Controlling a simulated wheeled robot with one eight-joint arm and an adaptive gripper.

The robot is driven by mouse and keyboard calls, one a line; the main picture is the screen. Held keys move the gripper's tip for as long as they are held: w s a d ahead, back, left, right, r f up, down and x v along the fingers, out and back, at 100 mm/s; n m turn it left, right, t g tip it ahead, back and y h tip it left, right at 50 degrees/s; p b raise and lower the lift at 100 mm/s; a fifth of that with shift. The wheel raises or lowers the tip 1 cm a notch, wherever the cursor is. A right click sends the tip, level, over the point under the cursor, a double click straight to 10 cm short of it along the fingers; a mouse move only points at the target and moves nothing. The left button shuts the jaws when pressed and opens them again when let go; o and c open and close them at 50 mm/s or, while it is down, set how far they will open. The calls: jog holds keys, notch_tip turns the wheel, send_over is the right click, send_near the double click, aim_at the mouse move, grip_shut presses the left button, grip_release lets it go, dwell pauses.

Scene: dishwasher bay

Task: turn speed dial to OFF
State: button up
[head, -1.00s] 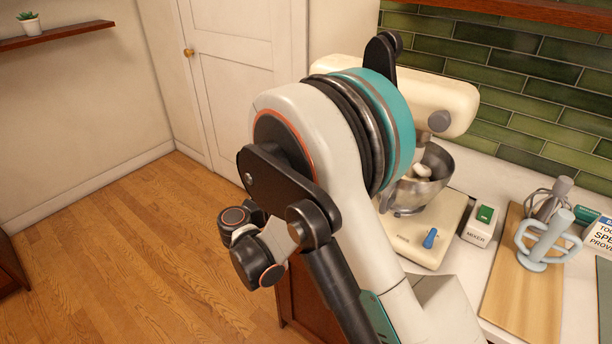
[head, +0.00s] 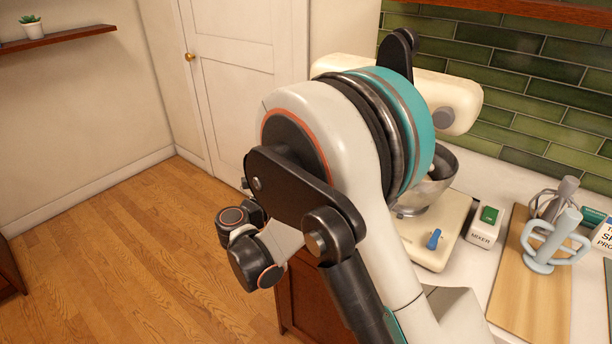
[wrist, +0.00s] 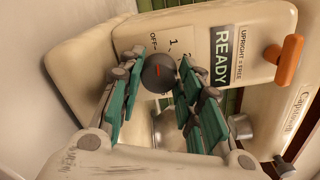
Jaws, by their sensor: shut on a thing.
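The exact direction of the red mark is hard to tell. In the head view the mixer (head: 448,100) stands on the counter behind my arm; the dial and my gripper are hidden there.
In the wrist view an orange knob (wrist: 287,56) sits near a "READY" label. In the head view, a steel bowl (head: 436,185), a blue lever (head: 434,239), a green-switched "MIXER" box (head: 487,222) and a cutting board (head: 530,290) are right of my arm.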

jog(key=shift+n, duration=0.6)
jog(key=o, duration=1)
jog(key=shift+f, duration=0.1)
